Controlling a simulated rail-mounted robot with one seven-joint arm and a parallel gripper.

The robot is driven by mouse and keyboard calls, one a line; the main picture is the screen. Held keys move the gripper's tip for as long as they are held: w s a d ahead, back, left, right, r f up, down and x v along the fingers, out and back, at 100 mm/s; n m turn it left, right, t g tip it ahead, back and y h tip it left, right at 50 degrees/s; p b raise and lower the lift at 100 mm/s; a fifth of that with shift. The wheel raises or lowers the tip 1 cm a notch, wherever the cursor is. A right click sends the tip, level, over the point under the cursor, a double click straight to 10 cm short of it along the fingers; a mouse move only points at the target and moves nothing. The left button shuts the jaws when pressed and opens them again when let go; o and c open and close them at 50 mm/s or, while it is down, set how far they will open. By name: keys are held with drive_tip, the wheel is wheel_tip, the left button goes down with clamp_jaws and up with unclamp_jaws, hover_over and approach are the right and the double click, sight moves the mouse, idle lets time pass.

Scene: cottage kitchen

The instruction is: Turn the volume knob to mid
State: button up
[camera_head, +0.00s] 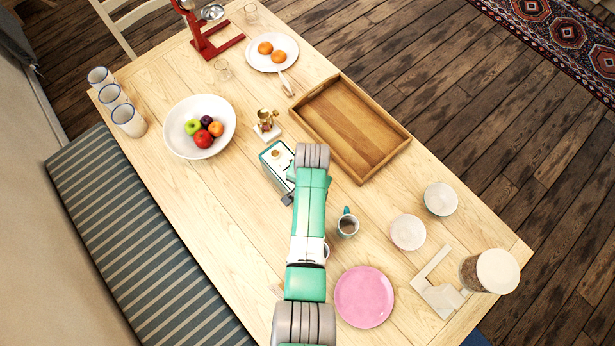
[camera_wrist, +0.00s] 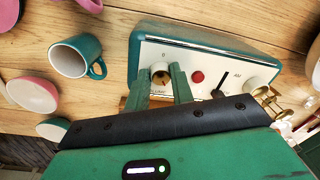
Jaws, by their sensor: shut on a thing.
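The radio is a teal box with a cream front panel; its panel (camera_wrist: 210,58) fills the middle of the wrist view. In the head view its body (camera_head: 275,158) stands on the table, partly covered by my arm. The volume knob (camera_wrist: 160,75) is on the panel's left side, with a partly hidden label under it. My gripper (camera_wrist: 161,82) has its two green fingers on either side of this knob, shut on it. The knob's pointer is too small to read surely. In the head view my arm hides the knob and fingertips.
A red button (camera_wrist: 197,77), a slider (camera_wrist: 222,84) and another knob (camera_wrist: 254,84) sit right of the volume knob. A teal mug (camera_head: 347,226) stands near the radio. A wooden tray (camera_head: 387,155), a brass item (camera_head: 266,121) and a fruit bowl (camera_head: 174,139) are around it.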

drive_tip(key=shift+m, duration=0.8)
drive_tip(key=o, duration=1)
wheel_tip(320, 180, up, 8)
drive_tip(key=shift+s+d+f+p, duration=0.1)
drive_tip(key=shift+d+p, duration=0.05)
drive_tip(key=shift+p, duration=0.65)
